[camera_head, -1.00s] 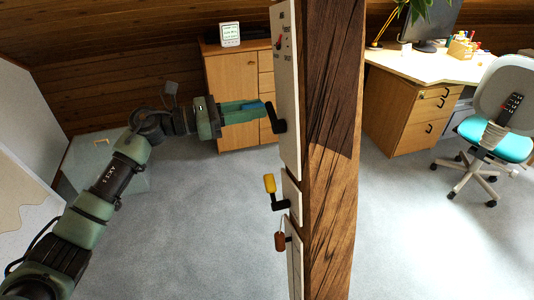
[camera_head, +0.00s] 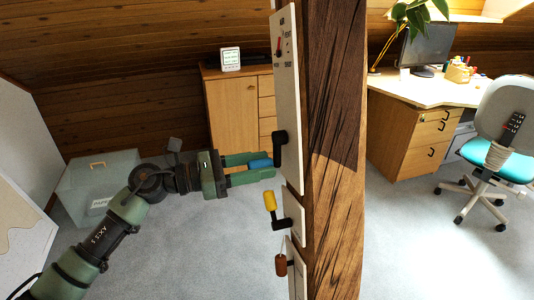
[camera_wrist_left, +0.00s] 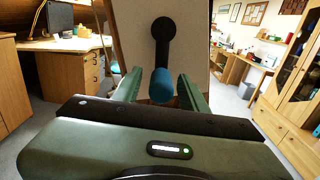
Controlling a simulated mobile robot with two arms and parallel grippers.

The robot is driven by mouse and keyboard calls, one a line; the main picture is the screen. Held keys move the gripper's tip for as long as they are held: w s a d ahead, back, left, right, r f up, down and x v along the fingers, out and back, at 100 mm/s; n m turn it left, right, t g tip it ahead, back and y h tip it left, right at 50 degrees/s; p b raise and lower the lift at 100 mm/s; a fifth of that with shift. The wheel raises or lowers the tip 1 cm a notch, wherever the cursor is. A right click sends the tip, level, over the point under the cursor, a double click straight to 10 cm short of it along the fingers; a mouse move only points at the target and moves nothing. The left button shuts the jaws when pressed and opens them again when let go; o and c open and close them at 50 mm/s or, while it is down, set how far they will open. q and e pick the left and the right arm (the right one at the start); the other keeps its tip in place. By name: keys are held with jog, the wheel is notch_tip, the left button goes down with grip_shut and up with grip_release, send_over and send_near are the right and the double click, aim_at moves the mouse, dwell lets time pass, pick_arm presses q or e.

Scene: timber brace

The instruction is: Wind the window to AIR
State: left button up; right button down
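A white panel (camera_head: 287,100) on the timber post carries a black crank (camera_head: 280,150) with a blue handle (camera_head: 260,163). The crank arm points down, with the handle at its lower end; the wrist view shows the crank (camera_wrist_left: 163,40) and blue handle (camera_wrist_left: 162,88) too. My left gripper (camera_head: 262,168) has its fingers on either side of the blue handle. In the wrist view a narrow gap shows between handle and fingers (camera_wrist_left: 160,92). A dial with a red pointer (camera_head: 279,52) sits above; its lettering is too small to read. My right gripper is out of view.
Below are a crank with a yellow handle (camera_head: 270,201) and one with a brown handle (camera_head: 281,265). The timber post (camera_head: 335,200) stands right of the panels. A wooden cabinet (camera_head: 232,110) and a translucent box (camera_head: 85,190) stand behind. Carpet is open below my arm.

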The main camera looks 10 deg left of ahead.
pick_arm(q)
jog(key=shift+o, duration=1.1)
jog(key=b+v, duration=0.4)
jog(key=v, duration=0.3)
jog(key=shift+a+b, duration=0.3)
